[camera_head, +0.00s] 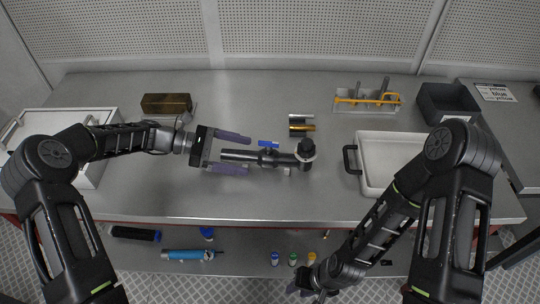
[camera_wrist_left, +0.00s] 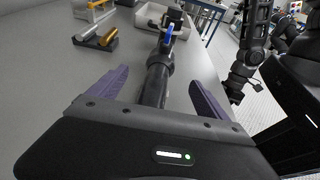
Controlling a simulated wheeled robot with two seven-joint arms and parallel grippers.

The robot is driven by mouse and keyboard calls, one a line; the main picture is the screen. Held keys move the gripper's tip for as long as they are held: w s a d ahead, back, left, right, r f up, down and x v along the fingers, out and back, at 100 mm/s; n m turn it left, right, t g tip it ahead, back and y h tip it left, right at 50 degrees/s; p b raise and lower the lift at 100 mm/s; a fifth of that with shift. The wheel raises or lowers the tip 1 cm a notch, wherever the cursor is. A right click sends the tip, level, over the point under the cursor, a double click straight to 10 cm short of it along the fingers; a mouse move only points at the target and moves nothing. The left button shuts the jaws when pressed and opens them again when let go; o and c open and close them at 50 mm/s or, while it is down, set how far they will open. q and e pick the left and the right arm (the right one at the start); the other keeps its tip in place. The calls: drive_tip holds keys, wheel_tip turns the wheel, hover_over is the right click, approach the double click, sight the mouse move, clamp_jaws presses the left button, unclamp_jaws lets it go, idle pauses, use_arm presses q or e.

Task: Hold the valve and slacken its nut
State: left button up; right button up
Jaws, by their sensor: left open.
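The valve (camera_head: 268,158) lies on the steel table, a dark pipe body with a blue handle (camera_head: 268,144). A dark upright fitting (camera_head: 306,150) stands at its right end; I cannot tell which part is the nut. My left gripper (camera_head: 231,154) is open, its purple fingers on either side of the valve's left pipe end. In the left wrist view the valve's pipe (camera_wrist_left: 157,82) runs between the spread fingers, with gaps to both. My right gripper (camera_head: 316,280) hangs low in front of the table, away from the valve; its jaw opening is unclear.
Brass and silver cylinders (camera_head: 301,126) lie behind the valve. A brown block (camera_head: 166,104) stands at the back left, a tool rack (camera_head: 366,100) at the back right. A white tray (camera_head: 385,160) is to the right, a white bin (camera_head: 40,125) to the left. The table's front strip is clear.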

sight(264, 160)
use_arm(q)
drive_tip(key=shift+b+x, duration=0.65)
drive_tip(key=shift+x, duration=2.85)
drive_tip(key=c, duration=1.4)
drive_tip(key=shift+c, duration=0.2)
